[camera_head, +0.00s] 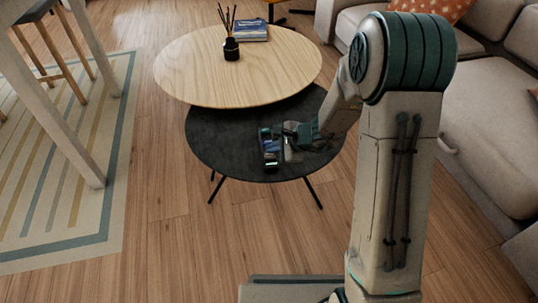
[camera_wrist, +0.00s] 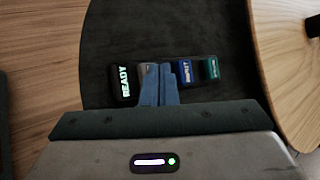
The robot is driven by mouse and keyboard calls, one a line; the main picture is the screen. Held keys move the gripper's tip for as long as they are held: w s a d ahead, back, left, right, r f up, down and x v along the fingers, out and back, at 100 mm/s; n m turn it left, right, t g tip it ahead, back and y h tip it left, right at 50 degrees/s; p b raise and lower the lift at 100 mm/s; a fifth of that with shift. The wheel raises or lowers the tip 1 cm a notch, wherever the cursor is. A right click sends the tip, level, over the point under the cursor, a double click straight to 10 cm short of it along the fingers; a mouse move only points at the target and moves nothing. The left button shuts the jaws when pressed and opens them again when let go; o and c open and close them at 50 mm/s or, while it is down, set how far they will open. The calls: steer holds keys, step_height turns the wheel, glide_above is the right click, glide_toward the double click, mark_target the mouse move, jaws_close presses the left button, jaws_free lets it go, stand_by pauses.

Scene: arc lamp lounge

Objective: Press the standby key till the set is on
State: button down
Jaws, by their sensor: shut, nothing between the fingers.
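A small dark device (camera_head: 268,150) lies on the round black table, with my gripper (camera_head: 287,138) over or beside it. In the wrist view a black display block (camera_wrist: 123,83) shows the lit word READY. To its right are a grey key (camera_wrist: 144,68), a blue key (camera_wrist: 184,72) with white lettering that seems to read INPUT, and a green key (camera_wrist: 210,68). My gripper's blue fingers (camera_wrist: 159,70) are shut together and empty, between the grey and blue keys in the picture. They hide part of the grey key. Whether they touch it I cannot tell.
The black table (camera_head: 225,150) stands partly under a higher, light wooden round table (camera_head: 200,75), which holds a reed diffuser (camera_head: 231,48) and books (camera_head: 250,31). A beige sofa (camera_head: 490,130) is on the right. A striped rug (camera_head: 60,200) lies on the left, with open wooden floor in front.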

mark_target(273, 155)
steer(key=shift+f+b, duration=0.85)
steer(key=shift+b, duration=0.1)
stand_by(0.8)
steer(key=shift+r, duration=0.15)
steer(key=shift+r+p, duration=0.9)
steer(key=shift+r, duration=0.25)
steer(key=shift+r+p, duration=1.85)
steer(key=shift+r, duration=0.7)
steer(key=shift+f, duration=0.1)
